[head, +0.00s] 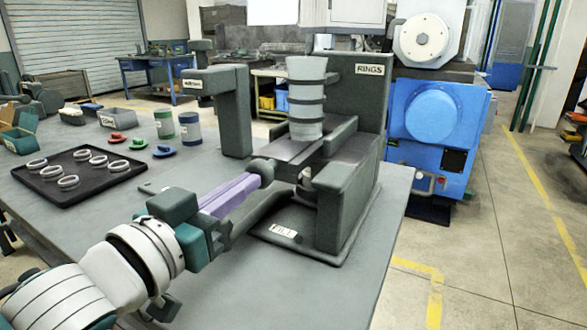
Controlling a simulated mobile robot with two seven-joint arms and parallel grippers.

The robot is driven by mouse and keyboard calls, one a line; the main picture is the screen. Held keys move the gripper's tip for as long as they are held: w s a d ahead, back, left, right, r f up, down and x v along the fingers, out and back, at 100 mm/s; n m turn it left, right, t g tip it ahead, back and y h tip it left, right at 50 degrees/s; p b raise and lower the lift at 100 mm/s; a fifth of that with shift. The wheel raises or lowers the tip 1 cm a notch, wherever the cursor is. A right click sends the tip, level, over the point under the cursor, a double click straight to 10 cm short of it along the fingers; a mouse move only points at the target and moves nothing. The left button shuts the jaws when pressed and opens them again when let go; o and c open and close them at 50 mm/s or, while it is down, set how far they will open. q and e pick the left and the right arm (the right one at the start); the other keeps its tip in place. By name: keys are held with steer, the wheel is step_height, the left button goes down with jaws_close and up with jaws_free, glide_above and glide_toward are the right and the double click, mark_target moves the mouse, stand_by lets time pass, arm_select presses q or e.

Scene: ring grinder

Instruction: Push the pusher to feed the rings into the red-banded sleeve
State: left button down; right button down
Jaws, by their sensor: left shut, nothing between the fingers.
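My left gripper (254,181) has two long lavender fingers lying together, shut and empty. Their tips are at a dark grey round knob (263,170) on the pusher; I cannot tell whether they touch it. The knob is at the near left end of the channel of a dark grey fixture (349,205). A pale upright tube (306,70) with dark bands stands over the channel. A label reading RINGS is on the fixture's tall back. The red-banded sleeve cannot be made out. My right gripper is not in view.
A black tray (104,182) holds several pale rings. Green-banded (164,125) and blue-banded (190,131) cups stand behind small red, green and blue pieces. A dark post (235,115) rises left of the channel. A blue machine (430,120) stands behind the table.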

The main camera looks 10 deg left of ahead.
mark_target(268, 162)
arm_select(q)
steer(key=shift+w, duration=0.15)
stand_by(0.3)
steer(key=shift+b+x, duration=1.9)
steer(key=shift+x, duration=1.3)
steer(key=shift+f, duration=0.1)
